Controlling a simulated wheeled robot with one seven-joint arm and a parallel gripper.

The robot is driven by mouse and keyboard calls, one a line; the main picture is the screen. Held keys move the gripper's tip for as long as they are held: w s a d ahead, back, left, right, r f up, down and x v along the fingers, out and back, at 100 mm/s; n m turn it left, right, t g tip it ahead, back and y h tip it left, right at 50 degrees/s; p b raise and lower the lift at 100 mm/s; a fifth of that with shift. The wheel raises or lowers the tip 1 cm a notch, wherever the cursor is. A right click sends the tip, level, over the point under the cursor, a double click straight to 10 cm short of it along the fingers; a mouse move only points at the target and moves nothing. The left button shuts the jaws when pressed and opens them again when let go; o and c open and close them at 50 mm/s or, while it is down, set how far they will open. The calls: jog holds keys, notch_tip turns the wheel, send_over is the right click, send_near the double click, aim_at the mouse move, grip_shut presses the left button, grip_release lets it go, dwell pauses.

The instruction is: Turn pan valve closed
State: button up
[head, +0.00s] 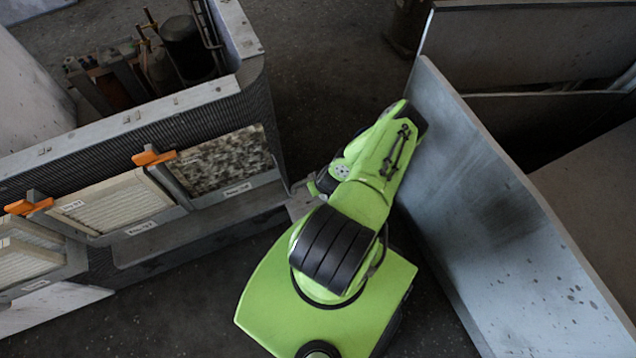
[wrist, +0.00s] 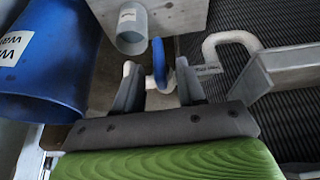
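In the wrist view a blue valve handle (wrist: 158,62) shows at a white pipe piece (wrist: 159,86), and I take it to be the pan valve. My gripper (wrist: 160,78) is open, with one dark finger on each side of this area. The blue handle lies in or just beyond the gap between the fingertips. I cannot tell whether a finger touches it. In the head view my arm and body hide the gripper, and the valve is not visible.
A large blue container (wrist: 45,55) is close on the left in the wrist view. A grey tube (wrist: 131,30) hangs above. A white bent pipe (wrist: 232,38) with a small label is at right. A grey panel (head: 490,210) stands close beside my arm; the filter housing (head: 120,130) is left.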

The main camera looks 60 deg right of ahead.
jog(key=shift+x, duration=1.1)
grip_shut()
